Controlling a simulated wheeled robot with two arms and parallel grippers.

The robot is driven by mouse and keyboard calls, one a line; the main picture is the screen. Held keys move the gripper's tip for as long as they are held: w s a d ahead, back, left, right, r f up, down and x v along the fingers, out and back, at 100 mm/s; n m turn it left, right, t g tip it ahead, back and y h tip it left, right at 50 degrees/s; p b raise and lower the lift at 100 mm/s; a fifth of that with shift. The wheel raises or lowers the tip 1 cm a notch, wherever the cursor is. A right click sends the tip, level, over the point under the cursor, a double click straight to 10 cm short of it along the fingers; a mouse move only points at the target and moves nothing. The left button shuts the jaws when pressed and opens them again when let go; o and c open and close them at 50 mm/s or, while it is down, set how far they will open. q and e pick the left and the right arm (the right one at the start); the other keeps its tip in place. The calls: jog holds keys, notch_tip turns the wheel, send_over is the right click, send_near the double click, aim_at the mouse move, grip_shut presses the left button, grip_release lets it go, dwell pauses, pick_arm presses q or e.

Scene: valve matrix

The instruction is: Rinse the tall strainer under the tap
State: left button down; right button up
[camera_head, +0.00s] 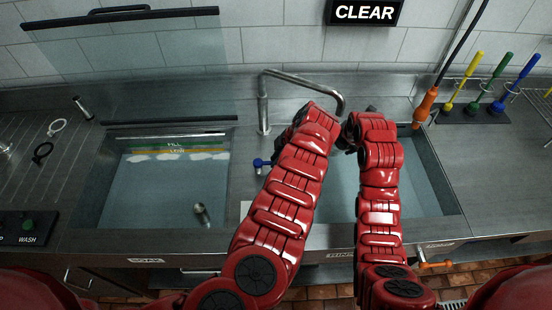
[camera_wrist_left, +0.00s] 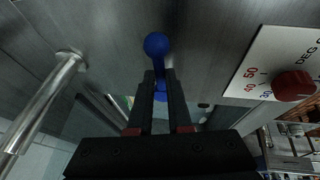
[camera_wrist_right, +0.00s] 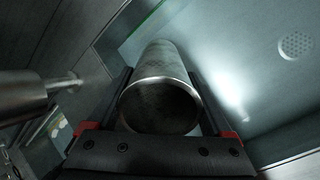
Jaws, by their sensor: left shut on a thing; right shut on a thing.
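The tall strainer (camera_wrist_right: 160,88) is a grey metal cylinder with an open end facing the right wrist camera. My right gripper (camera_wrist_right: 160,80) is shut on it, one finger on each side. The metal tap (camera_head: 303,82) arches over the rinse basin, and its pipe shows in the left wrist view (camera_wrist_left: 42,100). A blue tap lever (camera_wrist_left: 157,45) with a round end stands between the fingers of my left gripper (camera_wrist_left: 159,76), which is shut on it. The lever also shows in the head view (camera_head: 261,163). My arms hide both fingertips and the strainer in the head view.
The soak basin (camera_head: 135,205) at left holds water and a small metal cylinder (camera_head: 201,213). A glass panel (camera_head: 140,60) stands raised above it. The rinse basin (camera_head: 428,185) is around my right arm. A red dial (camera_wrist_left: 293,86) is near my left gripper. Coloured brushes (camera_head: 480,85) stand at right.

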pick_arm(q)
jog(key=shift+s+f+m, duration=0.15)
jog(key=shift+s+m, duration=0.15)
jog(key=shift+m, duration=0.1)
jog(key=shift+s+a+m+t+h, duration=0.3)
jog(key=shift+s+m+t, duration=0.2)
jog(key=shift+m, duration=0.5)
jog(key=shift+s+m, duration=0.1)
jog(key=shift+m, duration=0.2)
jog(key=shift+d, duration=0.1)
jog(key=c, duration=0.8)
grip_release()
jog(key=shift+c, duration=0.2)
